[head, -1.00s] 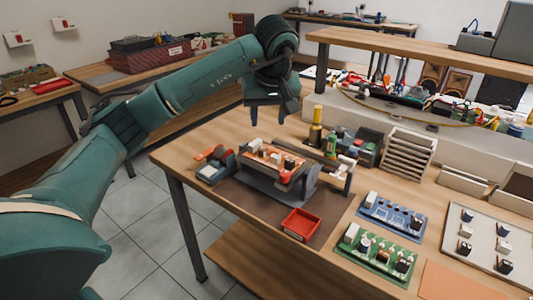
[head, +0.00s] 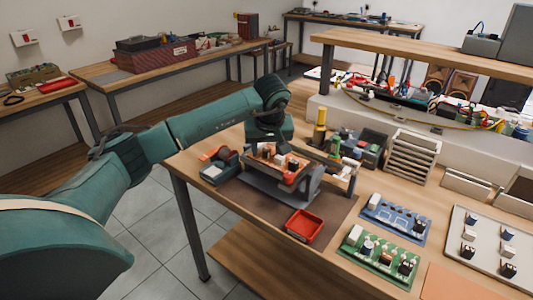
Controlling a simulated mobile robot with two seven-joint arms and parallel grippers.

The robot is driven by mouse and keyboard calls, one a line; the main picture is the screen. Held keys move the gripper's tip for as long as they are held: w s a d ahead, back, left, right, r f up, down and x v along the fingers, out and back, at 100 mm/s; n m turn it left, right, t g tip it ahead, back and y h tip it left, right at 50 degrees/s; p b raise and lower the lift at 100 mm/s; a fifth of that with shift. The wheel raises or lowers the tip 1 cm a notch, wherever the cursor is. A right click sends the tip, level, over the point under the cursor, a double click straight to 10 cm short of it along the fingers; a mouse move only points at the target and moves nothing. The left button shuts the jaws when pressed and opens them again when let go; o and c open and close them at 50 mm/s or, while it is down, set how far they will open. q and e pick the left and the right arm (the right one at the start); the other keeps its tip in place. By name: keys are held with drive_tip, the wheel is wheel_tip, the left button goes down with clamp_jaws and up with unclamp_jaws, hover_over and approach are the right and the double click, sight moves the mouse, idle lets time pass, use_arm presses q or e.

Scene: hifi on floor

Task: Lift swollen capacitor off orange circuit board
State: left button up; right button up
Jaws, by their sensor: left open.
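The orange circuit board (head: 290,176) sits raised on a grey holder (head: 262,188) on the workbench. Several small parts stand on it, among them dark and white ones. A dark cylindrical part (head: 293,164) stands near its right side; I cannot tell whether it is the swollen capacitor. My left gripper (head: 268,148) is open and points down right over the back of the board. The gripper hides the back left part of the board, and its fingertips are too small to make out clearly. My right gripper is not in view.
A red tray (head: 305,226) lies in front of the holder. A blue board (head: 395,218) and a green board (head: 378,256) lie to the right, with a pale tray (head: 458,255) of parts beyond. A yellow bottle (head: 320,128) stands close behind the gripper.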

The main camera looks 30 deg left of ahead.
use_arm(q)
drive_tip(key=shift+c, duration=0.6)
drive_tip(key=c, duration=0.8)
drive_tip(key=shift+c, duration=0.2)
wheel_tip(320, 180, up, 10)
wheel_tip(320, 180, up, 5)
drive_tip(key=p, duration=0.5)
hover_over(267, 151)
drive_tip(key=shift+r, duration=0.1)
